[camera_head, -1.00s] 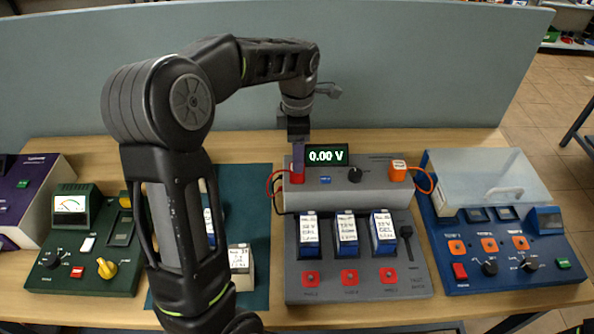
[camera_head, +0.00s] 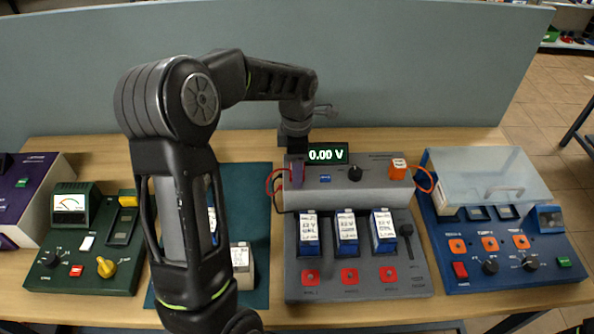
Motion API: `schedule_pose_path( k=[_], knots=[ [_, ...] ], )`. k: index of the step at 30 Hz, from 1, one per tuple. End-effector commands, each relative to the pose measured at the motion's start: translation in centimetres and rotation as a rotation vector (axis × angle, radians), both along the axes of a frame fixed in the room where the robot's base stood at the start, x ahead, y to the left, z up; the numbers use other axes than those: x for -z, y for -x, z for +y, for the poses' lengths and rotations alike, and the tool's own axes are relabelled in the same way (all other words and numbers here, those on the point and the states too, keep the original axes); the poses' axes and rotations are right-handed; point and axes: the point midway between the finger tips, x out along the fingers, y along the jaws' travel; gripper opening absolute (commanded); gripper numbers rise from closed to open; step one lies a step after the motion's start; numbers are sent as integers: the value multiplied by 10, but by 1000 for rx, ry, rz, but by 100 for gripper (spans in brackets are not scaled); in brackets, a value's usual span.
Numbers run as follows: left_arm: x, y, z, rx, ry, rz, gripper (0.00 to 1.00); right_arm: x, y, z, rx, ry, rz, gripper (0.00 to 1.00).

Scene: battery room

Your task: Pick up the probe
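The grey tester (camera_head: 348,196) shows 0.00 V on its display (camera_head: 326,155). At its left end is a red probe holder, now mostly hidden behind my gripper, with a red cable (camera_head: 270,184) looping beside it. An orange probe block (camera_head: 398,169) with an orange cable sits at its right end. My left gripper (camera_head: 296,174) points down at the red probe holder, its fingers over or around it. I cannot tell whether they are closed on it. My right gripper is not in view.
Three blue-and-white batteries (camera_head: 346,233) stand in the tray in front of the tester. A green meter panel (camera_head: 85,245) is at left, a blue panel with a clear cover (camera_head: 490,180) at right. A grey partition (camera_head: 420,70) stands behind.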

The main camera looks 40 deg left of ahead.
Motion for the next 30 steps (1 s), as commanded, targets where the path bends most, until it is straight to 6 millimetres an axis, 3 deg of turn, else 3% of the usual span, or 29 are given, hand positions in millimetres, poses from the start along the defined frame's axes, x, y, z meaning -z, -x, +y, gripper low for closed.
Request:
schedule_pose_path(
  k=[13, 30],
  knots=[
    [-1, 0, 0, 0, 0, 0, 62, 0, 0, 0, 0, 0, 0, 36],
    [-1, 0, 0, 0, 0, 0, 16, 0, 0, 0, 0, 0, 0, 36]
  ],
)
